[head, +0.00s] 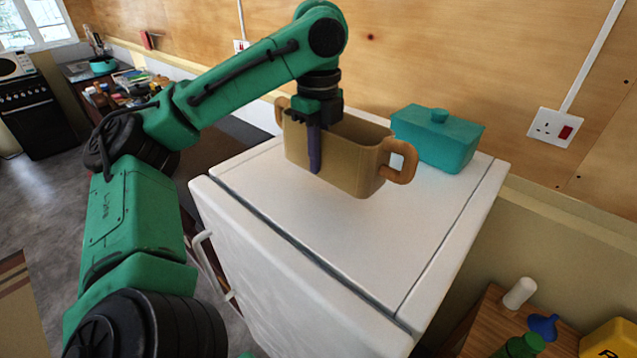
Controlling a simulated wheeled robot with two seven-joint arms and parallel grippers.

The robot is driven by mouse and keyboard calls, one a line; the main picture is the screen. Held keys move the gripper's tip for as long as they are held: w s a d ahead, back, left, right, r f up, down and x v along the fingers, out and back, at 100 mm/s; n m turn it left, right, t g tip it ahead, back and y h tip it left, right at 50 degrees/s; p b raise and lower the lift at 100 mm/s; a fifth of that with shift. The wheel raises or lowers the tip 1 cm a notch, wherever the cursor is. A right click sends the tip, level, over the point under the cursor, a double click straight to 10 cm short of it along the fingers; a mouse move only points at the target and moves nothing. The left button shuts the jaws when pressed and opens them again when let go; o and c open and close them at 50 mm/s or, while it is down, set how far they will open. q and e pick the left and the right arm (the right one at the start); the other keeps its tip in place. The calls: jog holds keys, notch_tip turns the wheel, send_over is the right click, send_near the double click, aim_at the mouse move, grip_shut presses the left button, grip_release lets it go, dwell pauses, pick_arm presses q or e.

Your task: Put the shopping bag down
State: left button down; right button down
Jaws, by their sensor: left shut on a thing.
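The shopping bag (352,165) is a tan, open-topped, box-like holder with an orange-brown handle at each end. It is upright at the top of the white fridge-like cabinet (330,230). My left gripper (314,150) comes down from above and is shut on the near wall of the bag, with one dark purple finger showing on the outside. The other finger is hidden behind that wall. I cannot tell whether the bag's base touches the white top or hangs just above it. My right gripper is not in view.
A teal lidded dish (437,138) stands just behind and right of the bag. The white top is bare in front of the bag. A wooden table (483,312) with bottles is at lower right. A plywood wall with a socket (555,127) is behind.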

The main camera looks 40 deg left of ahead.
pick_arm(q)
jog(key=shift+w+f, duration=0.1)
jog(key=shift+f, duration=0.5)
jog(key=shift+d+f, duration=0.1)
jog(key=shift+f, duration=0.2)
jog(key=shift+s+f, duration=0.2)
jog(key=shift+s, duration=0.15)
jog(key=shift+s+f, duration=0.2)
jog(key=shift+f, duration=0.05)
notch_tip(320, 180, down, 2)
jog(key=shift+w, duration=0.15)
jog(key=shift+w+f, duration=0.1)
jog(key=shift+f, duration=0.6)
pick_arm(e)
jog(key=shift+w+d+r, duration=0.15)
